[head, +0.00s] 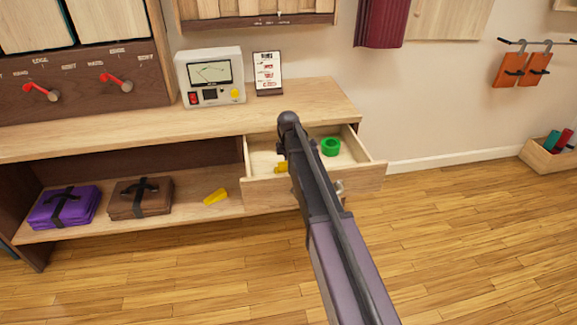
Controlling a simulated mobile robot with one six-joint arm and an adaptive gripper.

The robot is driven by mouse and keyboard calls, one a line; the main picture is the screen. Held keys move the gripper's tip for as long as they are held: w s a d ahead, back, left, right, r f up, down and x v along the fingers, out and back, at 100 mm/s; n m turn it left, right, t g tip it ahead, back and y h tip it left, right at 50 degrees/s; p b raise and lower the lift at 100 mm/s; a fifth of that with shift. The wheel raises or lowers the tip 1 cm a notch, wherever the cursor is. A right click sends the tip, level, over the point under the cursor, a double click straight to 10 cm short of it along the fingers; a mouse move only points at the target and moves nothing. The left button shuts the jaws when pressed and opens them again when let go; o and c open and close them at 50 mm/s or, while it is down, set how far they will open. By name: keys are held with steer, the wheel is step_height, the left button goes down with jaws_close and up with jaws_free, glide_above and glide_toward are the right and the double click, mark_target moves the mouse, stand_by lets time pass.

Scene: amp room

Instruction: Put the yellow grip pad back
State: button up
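A yellow grip pad (215,196), a small wedge-like piece, lies on the lower shelf, right of the brown case. A second yellow piece (281,167) shows in the open drawer (262,190), partly hidden behind my arm; I cannot tell its full shape. A green ring (331,147) lies in the same drawer, towards the back right. My arm crosses the drawer from the lower right, with its dark joint above the drawer. I cannot make out my gripper's fingers; they are out of sight or behind the arm. A small grey metal part shows at the drawer front beside the arm.
The bench top (140,122) carries a meter box (210,78) and a small card stand (267,73). A purple case (64,206) and a brown case (140,198) sit on the lower shelf (185,203).

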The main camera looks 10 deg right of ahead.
step_height(320, 180, up, 12)
steer(key=p, duration=1.1)
steer(key=shift+p, duration=0.35)
stand_by(0.4)
steer(key=s+m, duration=1.8)
steer(key=s, duration=1.1)
steer(key=shift+c, duration=0.2)
